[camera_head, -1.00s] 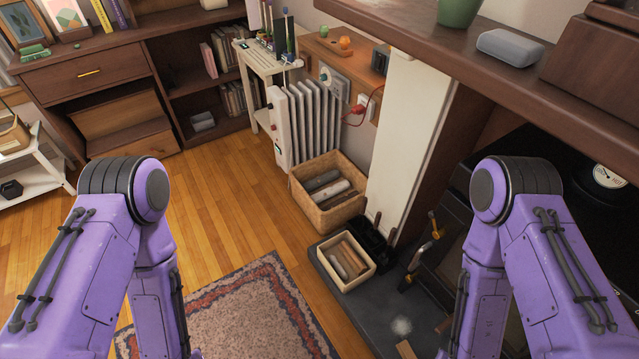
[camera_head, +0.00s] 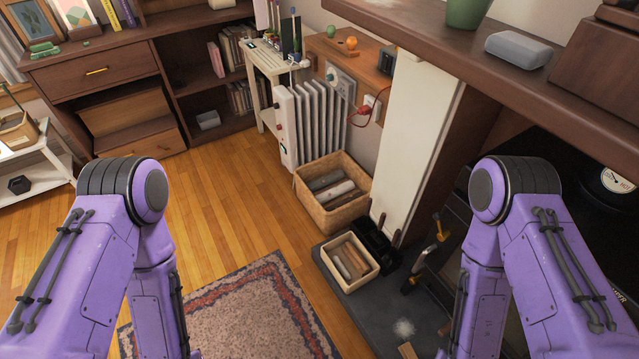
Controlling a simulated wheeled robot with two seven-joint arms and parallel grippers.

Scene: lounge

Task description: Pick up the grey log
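Grey logs lie in a wicker basket (camera_head: 318,212) on the floor in front of the white radiator. A light grey log (camera_head: 334,193) lies nearest the front, with a darker grey one (camera_head: 325,180) behind it. A smaller pale box (camera_head: 328,264) on the dark hearth holds a few brownish and greyish sticks (camera_head: 350,260). My two purple arms come in from the left and right and bend down out of the picture. Both grippers are outside the view, so what they hold is hidden.
A white radiator (camera_head: 306,125) stands behind the basket. A white column (camera_head: 412,135) and a dark mantel shelf (camera_head: 520,85) stand at the right, above the hearth (camera_head: 375,312). A patterned rug (camera_head: 245,315) lies in front. The wooden floor (camera_head: 225,190) left of the basket is clear.

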